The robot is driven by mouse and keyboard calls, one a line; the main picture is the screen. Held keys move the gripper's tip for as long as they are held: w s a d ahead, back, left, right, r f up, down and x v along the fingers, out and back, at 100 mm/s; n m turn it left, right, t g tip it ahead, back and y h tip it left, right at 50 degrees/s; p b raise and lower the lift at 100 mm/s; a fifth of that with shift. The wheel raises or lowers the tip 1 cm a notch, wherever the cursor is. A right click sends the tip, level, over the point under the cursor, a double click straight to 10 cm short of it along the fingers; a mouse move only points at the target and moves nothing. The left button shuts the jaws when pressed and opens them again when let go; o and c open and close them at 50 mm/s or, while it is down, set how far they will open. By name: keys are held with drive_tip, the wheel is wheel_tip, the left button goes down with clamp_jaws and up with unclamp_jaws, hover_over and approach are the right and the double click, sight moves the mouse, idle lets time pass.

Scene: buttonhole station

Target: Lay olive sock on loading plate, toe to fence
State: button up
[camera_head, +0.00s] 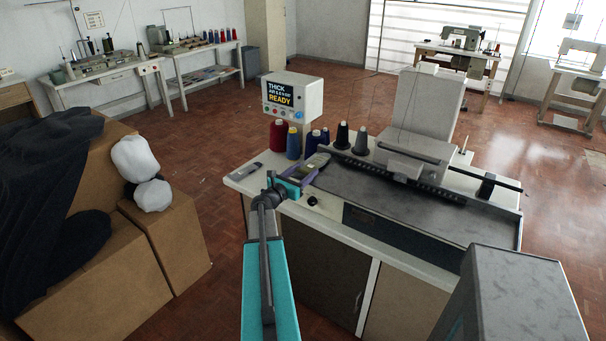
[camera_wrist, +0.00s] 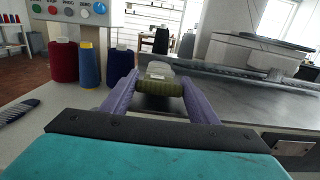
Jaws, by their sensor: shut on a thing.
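My gripper (camera_head: 303,174) is at the left end of the machine's grey loading plate (camera_head: 400,207). In the wrist view its two purple fingers (camera_wrist: 160,95) are shut on the olive sock (camera_wrist: 162,87), which shows as a ribbed olive band with a pale patch beyond it. The sock points away from me, over or on the left end of the plate (camera_wrist: 225,101); I cannot tell whether it touches. In the head view the sock (camera_head: 318,160) is small and partly hidden by the gripper. A dark rail (camera_head: 400,180), possibly the fence, runs along the plate's back.
Cartons (camera_head: 170,235) with dark cloth and white bundles stand left. The plate's middle is clear.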

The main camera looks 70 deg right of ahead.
drive_tip(key=shift+f, duration=0.45)
drive_tip(key=shift+f, duration=0.2)
drive_tip(key=o, duration=1)
drive_tip(key=shift+r, duration=0.2)
drive_tip(key=shift+b+v, duration=1.85)
drive_tip(key=shift+v, duration=4.2)
drive_tip(key=shift+f, duration=0.1)
